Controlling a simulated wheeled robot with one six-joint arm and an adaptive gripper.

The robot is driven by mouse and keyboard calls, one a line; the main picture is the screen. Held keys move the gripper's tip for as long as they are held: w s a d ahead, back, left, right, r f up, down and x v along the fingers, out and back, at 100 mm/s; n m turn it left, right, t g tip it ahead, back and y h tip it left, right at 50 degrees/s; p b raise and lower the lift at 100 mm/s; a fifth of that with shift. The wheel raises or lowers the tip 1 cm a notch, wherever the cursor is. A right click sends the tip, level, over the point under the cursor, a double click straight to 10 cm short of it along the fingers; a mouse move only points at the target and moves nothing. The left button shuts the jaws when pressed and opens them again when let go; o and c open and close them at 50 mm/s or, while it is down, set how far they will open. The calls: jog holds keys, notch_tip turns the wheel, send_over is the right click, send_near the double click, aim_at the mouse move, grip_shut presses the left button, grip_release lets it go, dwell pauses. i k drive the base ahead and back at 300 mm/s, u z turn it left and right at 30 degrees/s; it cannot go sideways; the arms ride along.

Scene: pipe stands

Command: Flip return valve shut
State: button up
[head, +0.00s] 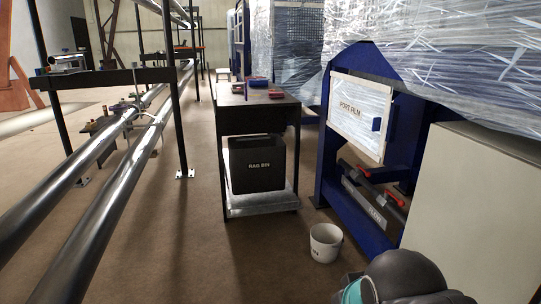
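Two grey pipes run low inside the blue frame (335,190) on the right, each with a red lever handle. One red handle (362,169) sits farther back and the other red handle (396,199) sits nearer. A label (377,217) is on the lower pipe, too small to read surely, so I cannot tell which valve is the return valve. Both handles appear to lie roughly along their pipes, but the exact angle is hard to tell. Part of my own arm shows at the bottom right, below the valves. My gripper is not in view.
A white panel marked PORT FILM (358,115) hangs above the valves. A pale cabinet (470,210) stands close on the right. A white bucket (325,243) is on the floor before the frame. A dark table (258,112) holds a rag bin (255,165). Floor left of the bucket is clear.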

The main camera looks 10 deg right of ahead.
aim_at(367, 174)
jog(key=z, duration=0.2)
jog(key=i, duration=0.95)
jog(key=u, duration=0.5)
jog(key=i, duration=1.5)
jog(key=z, duration=0.85)
